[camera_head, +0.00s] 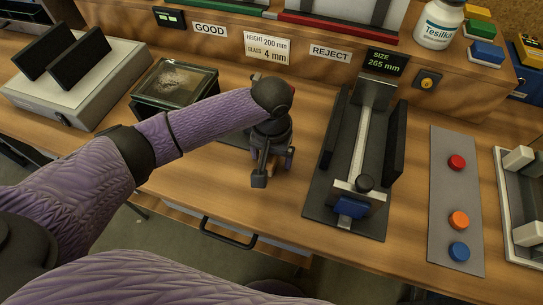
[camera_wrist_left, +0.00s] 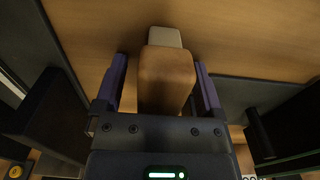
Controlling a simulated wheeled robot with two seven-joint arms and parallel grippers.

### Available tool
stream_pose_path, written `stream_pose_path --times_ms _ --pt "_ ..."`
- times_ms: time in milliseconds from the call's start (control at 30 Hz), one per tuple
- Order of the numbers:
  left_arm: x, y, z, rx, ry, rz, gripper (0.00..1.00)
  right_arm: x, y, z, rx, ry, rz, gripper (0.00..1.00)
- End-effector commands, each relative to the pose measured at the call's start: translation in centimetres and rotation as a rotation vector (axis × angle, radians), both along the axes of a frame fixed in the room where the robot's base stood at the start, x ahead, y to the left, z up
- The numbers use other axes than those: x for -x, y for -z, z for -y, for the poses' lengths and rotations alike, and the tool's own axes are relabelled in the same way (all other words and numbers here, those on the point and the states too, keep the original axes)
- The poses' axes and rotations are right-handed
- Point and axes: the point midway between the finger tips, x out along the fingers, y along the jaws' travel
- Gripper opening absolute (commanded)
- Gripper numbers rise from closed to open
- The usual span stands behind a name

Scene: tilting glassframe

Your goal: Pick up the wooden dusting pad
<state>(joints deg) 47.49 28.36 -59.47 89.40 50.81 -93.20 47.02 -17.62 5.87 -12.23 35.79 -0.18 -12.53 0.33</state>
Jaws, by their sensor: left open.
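The wooden dusting pad (camera_wrist_left: 166,75) shows in the left wrist view as a brown wooden block with a pale end piece. It stands between the two purple fingers of my left gripper (camera_wrist_left: 160,66), which are open with a narrow gap on each side of it. In the head view my left gripper (camera_head: 274,166) points down at the wooden table between the glass-topped box and the dark gauge. The pad is mostly hidden there by the gripper. My right gripper is not in view.
The glass-topped box (camera_head: 176,87) stands left of my left gripper. The dark gauge with a blue block (camera_head: 351,207) stands to its right. Farther right is a grey button panel (camera_head: 457,195). Signs line the raised back ledge. Bare table (camera_head: 225,185) lies in front.

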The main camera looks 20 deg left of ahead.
Motion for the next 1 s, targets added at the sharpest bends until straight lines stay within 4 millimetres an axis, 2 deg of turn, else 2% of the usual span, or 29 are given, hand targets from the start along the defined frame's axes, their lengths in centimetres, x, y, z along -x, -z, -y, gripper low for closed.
stream_pose_path --times_ms 67,400,500,767,867,1000 --pt "0.0 -0.2 0.0 0.000 0.000 0.001 0.88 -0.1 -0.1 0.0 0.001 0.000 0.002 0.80" --pt "0.0 -0.2 0.0 0.000 0.000 0.000 0.16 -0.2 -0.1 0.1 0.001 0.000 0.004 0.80" --pt "0.0 -0.2 0.0 0.000 0.000 0.000 0.00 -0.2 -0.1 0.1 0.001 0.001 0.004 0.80" --pt "0.0 -0.5 0.0 0.000 0.000 0.001 0.00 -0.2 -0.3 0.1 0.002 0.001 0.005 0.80" --pt "0.0 -2.6 0.0 0.001 0.000 0.003 0.00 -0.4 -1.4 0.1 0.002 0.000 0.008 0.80" --pt "-0.1 -6.7 0.0 0.001 0.001 0.005 0.00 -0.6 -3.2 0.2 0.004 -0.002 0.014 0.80"
